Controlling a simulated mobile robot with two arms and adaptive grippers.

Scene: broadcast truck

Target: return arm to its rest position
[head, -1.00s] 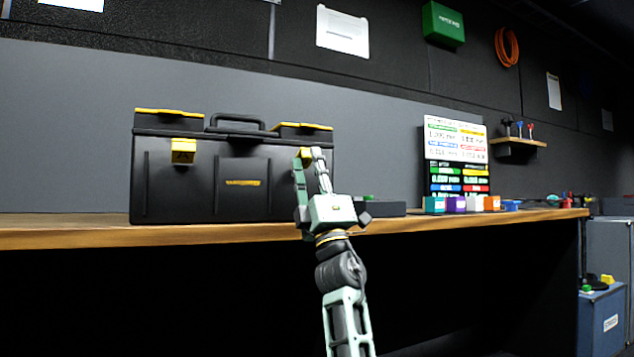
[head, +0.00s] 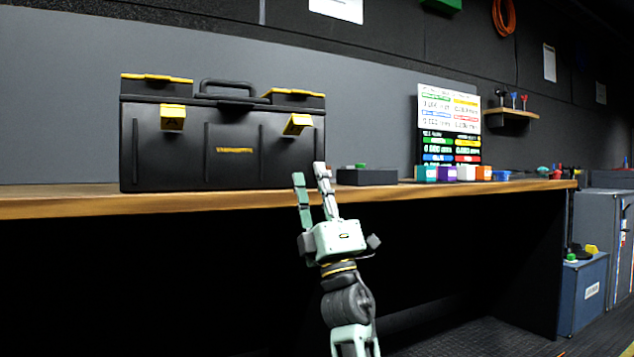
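My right gripper (head: 309,175) is in front of the wooden workbench (head: 75,203), its fingers pointing up past the front edge. The fingers are apart and nothing is between them. A black toolbox (head: 222,150) with yellow trim stands closed on the bench, behind and to the left of the gripper. Its left yellow latch (head: 172,118) lies flat against the front, and its right yellow latch (head: 297,124) sits tilted outward. The gripper looks apart from the toolbox. My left gripper is out of the head view.
Right of the toolbox are a dark grey box (head: 367,177), several small coloured boxes (head: 447,174) and an upright colour chart (head: 449,122). A blue case (head: 583,293) stands on the floor at the right. The space under the bench is dark.

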